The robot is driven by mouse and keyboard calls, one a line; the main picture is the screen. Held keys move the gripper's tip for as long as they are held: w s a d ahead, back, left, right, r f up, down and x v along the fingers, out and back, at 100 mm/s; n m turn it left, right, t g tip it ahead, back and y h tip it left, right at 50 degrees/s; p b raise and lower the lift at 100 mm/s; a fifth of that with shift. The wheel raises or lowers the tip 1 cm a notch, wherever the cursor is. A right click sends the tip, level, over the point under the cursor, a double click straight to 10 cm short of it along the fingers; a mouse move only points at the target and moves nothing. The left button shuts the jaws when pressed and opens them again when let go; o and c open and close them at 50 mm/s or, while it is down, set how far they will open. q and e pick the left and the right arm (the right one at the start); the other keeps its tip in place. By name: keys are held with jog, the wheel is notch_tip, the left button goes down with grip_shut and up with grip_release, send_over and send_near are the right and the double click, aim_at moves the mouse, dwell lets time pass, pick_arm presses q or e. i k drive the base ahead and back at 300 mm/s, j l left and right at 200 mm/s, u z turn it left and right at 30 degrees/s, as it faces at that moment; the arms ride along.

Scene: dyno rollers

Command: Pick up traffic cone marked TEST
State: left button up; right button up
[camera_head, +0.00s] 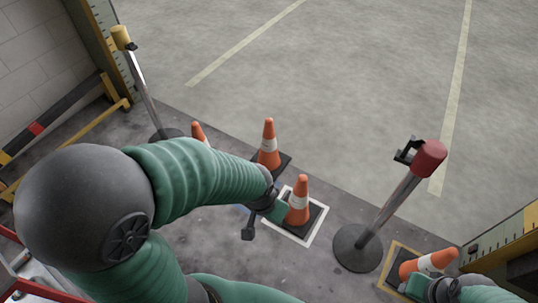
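One dark finger is spread away from the cone, and nothing shows between the fingers. A second cone (268,146) stands behind, and a third (198,131) is mostly hidden by my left arm. A fourth cone (430,263) leans to the right by a yellow-outlined square. My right gripper (413,288) overlaps its lower part; its fingers are mostly hidden. No TEST lettering is readable.
A red-topped post (374,222) on a round base stands between the white and yellow squares. A yellow-topped post (137,72) stands at the back left, near a wall and yellow rails. Open concrete floor (340,80) with painted lines lies beyond.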

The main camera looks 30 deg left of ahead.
aim_at(268, 156)
jog(key=i+j+u, duration=0.15)
jog(key=u, duration=0.2)
jog(key=i+j+u, duration=0.15)
jog(key=j+u, duration=0.2)
jog(key=i+j+u, duration=0.15)
jog(key=u, duration=0.15)
jog(key=i+j+u, duration=0.1)
jog(key=i+j, duration=0.2)
jog(key=i, duration=0.15)
jog(key=i+j, duration=0.25)
jog(key=i, duration=0.2)
jog(key=i+j+u, duration=0.15)
jog(key=i, duration=0.3)
jog(key=i+j+u, duration=0.1)
jog(key=i+j, duration=0.2)
jog(key=i, duration=0.2)
